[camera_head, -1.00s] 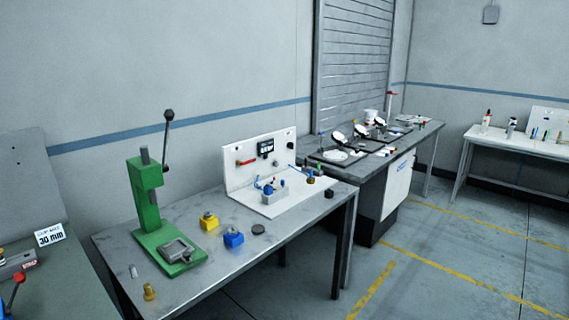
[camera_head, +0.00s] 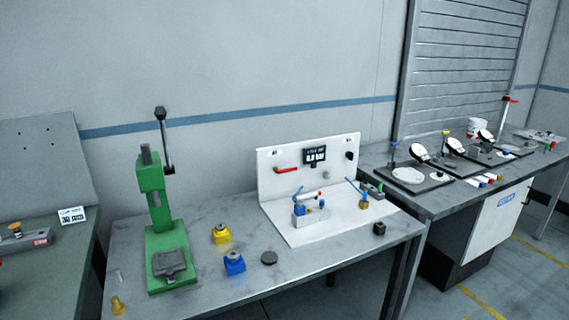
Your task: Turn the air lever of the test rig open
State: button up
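The test rig is a white L-shaped panel and base (camera_head: 340,232) on the grey metal table. A red lever (camera_head: 287,170) lies roughly level on the left of its upright panel, under a small label; I take it to be the air lever. A dark display (camera_head: 315,155) is at the panel's middle and a black knob (camera_head: 349,155) at its right. A fixture (camera_head: 306,206) with blue and silver parts stands on the base. A blue stem with a brass end (camera_head: 362,198) is to its right. My gripper is not in view.
A green lever press (camera_head: 165,225) stands left of the rig. A small black cube (camera_head: 379,228) is near the rig's right front. A dark bench (camera_head: 440,200) adjoins at right.

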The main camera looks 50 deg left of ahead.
aim_at(276, 170)
jog(key=u, duration=0.4)
jog(key=i, duration=1.1)
jog(key=u, duration=1.65)
jog(key=i, duration=0.85)
jog(key=u, duration=0.95)
jog(key=i, duration=0.55)
jog(key=z, duration=0.05)
